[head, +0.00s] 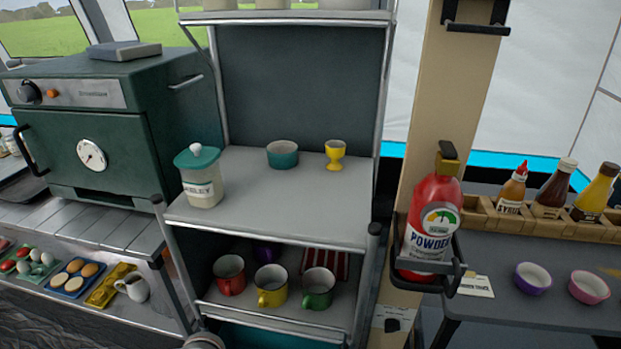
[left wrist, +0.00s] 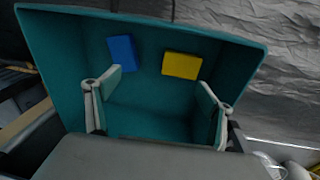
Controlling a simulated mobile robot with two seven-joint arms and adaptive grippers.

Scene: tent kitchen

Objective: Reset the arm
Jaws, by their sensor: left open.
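My left gripper (left wrist: 160,80) shows in the left wrist view, with its two fingers spread wide apart and nothing between them. It is over a teal open bin (left wrist: 150,115). A blue block (left wrist: 122,53) and a yellow block (left wrist: 182,65) lie in the bin, beyond the fingertips. Neither gripper can be made out in the head view. My right gripper is not in view.
A metal shelf (head: 285,210) holds a lidded jar (head: 202,190), a teal bowl (head: 282,155), a yellow egg cup (head: 335,155) and mugs below. A green oven (head: 130,135) stands left. A post at right carries a red extinguisher (head: 432,215).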

